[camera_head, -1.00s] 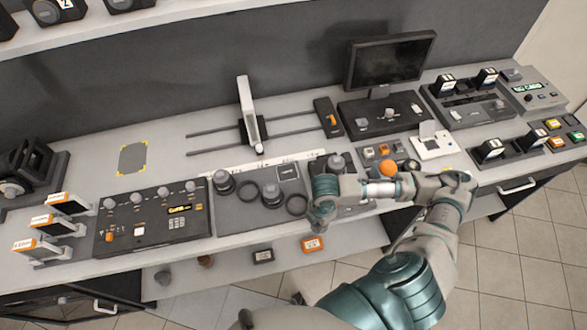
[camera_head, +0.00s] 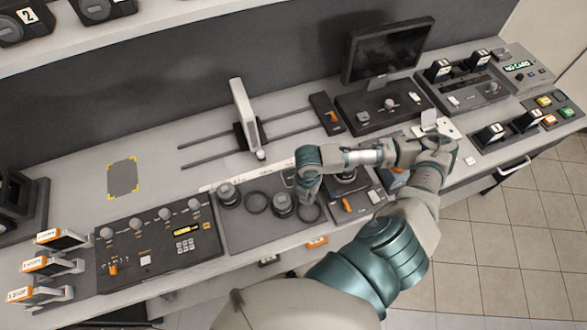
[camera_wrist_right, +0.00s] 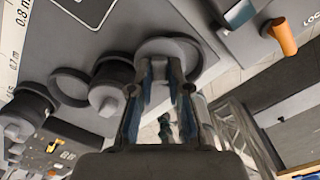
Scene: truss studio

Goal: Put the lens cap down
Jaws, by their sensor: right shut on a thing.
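My right gripper (camera_head: 298,193) is over the grey lens mat on the bench, close to its second dark ring (camera_head: 309,213). In the right wrist view my right gripper (camera_wrist_right: 166,75) is shut on a round grey disc, the lens cap (camera_wrist_right: 168,48), held at the fingertips. The cap hides most of what is under it, so I cannot tell whether it touches the mat. In the head view the cap is hidden by the gripper. My left gripper is not in view.
A dark lens (camera_head: 281,205) stands just left of the gripper, also in the wrist view (camera_wrist_right: 110,88). An empty ring (camera_head: 256,202) and another lens (camera_head: 228,195) lie further left. A black control panel (camera_head: 160,245) is left of the mat. A monitor (camera_head: 388,50) stands behind.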

